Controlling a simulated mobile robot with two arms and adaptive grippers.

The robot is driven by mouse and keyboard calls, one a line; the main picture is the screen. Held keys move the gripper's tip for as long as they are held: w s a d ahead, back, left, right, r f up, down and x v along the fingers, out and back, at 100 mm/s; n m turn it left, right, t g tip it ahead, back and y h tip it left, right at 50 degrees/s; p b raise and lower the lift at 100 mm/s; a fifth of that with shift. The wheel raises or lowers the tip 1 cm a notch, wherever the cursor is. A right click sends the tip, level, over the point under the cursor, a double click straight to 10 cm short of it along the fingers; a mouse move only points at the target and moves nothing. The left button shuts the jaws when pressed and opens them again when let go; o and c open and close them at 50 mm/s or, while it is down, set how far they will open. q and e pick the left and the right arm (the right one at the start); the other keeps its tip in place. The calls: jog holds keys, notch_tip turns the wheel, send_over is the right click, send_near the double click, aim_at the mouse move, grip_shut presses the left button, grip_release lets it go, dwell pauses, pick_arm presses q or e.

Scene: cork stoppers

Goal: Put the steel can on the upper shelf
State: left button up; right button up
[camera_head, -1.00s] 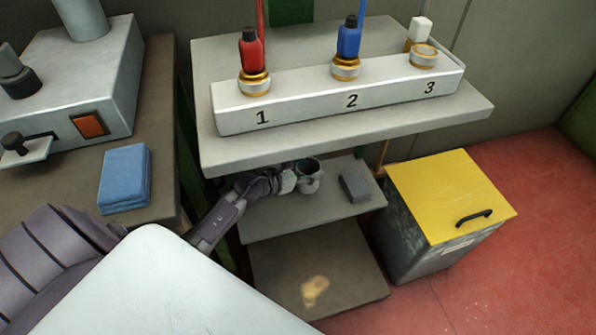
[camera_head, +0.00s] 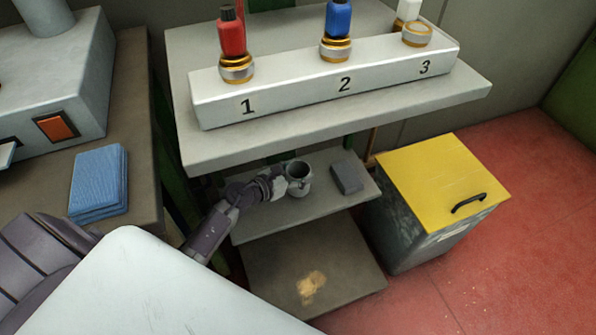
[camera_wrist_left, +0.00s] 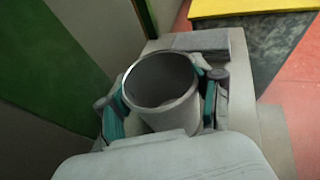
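The steel can (camera_head: 299,181) is a small open-topped grey cylinder, upright at the middle board (camera_head: 325,205), below the top board (camera_head: 440,108) and above the lowest board (camera_head: 350,270). I cannot tell whether its base touches the middle board. My left gripper (camera_head: 284,182) reaches in from the left and is at the can. In the left wrist view, the gripper's teal-padded fingers (camera_wrist_left: 160,103) lie against opposite sides of the can (camera_wrist_left: 165,100), whose open mouth faces the camera. The lower part of the can is hidden there. My right gripper is not in view.
A grey block (camera_head: 347,177) lies right of the can. The top board carries a numbered white rack (camera_head: 300,95) with a red bottle (camera_head: 232,36) and a blue bottle (camera_head: 338,20). A yellow-lidded bin (camera_head: 440,178) stands right. Blue cloths (camera_head: 98,182) lie left.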

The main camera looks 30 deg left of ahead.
pick_arm(q)
jog(key=shift+o, duration=1.4)
